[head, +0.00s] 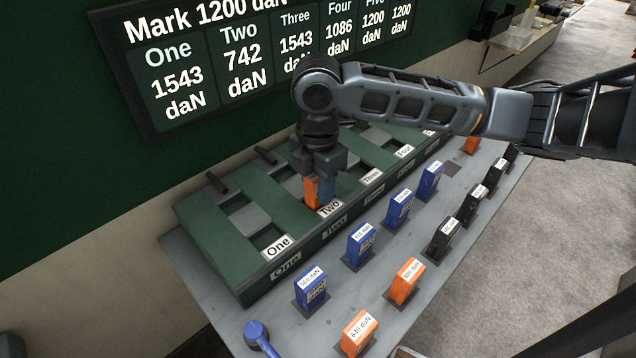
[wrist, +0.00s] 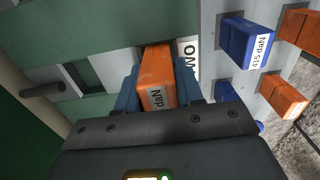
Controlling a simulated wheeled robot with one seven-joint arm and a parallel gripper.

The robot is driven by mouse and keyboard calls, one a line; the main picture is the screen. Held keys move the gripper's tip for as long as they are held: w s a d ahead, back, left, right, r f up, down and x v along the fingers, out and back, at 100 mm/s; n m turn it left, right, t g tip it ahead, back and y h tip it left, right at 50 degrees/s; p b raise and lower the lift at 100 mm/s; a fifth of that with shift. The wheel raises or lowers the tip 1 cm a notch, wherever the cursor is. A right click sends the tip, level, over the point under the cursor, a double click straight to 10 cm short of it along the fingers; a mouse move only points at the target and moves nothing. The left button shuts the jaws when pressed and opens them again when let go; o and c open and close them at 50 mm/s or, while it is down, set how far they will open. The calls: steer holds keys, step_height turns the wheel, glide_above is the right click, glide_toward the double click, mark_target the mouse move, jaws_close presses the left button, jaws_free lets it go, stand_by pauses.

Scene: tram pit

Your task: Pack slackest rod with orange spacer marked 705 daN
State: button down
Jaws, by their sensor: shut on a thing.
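My gripper (head: 319,196) is shut on an orange spacer (head: 310,192) at the bay labelled Two (head: 330,208) of the green rack (head: 212,238). In the wrist view the orange spacer (wrist: 157,72) sits between the blue fingers of my gripper (wrist: 160,92). Its label shows "daN", but the number is hidden. I cannot tell whether its lower end is inside the bay or just above it. The wall board (head: 240,60) reads One 1543, Two 742, Three 1543, Four 1086 and Five 1200 daN. Two has the lowest reading. The heading reads Mark 1200 daN.
Blue spacers (head: 311,289) stand in a row before the rack. Orange spacers (head: 404,281) and black spacers (head: 440,238) stand nearer the bench's front edge. A blue-headed tool (head: 256,333) lies at the near left. Dark pegs (head: 216,182) stick out behind the rack.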

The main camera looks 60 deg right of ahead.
steer(key=shift+f, duration=0.15)
steer(key=c, duration=0.6)
jaws_free()
steer(key=shift+c, duration=0.2)
step_height(320, 180, up, 8)
steer(key=shift+f, duration=0.1)
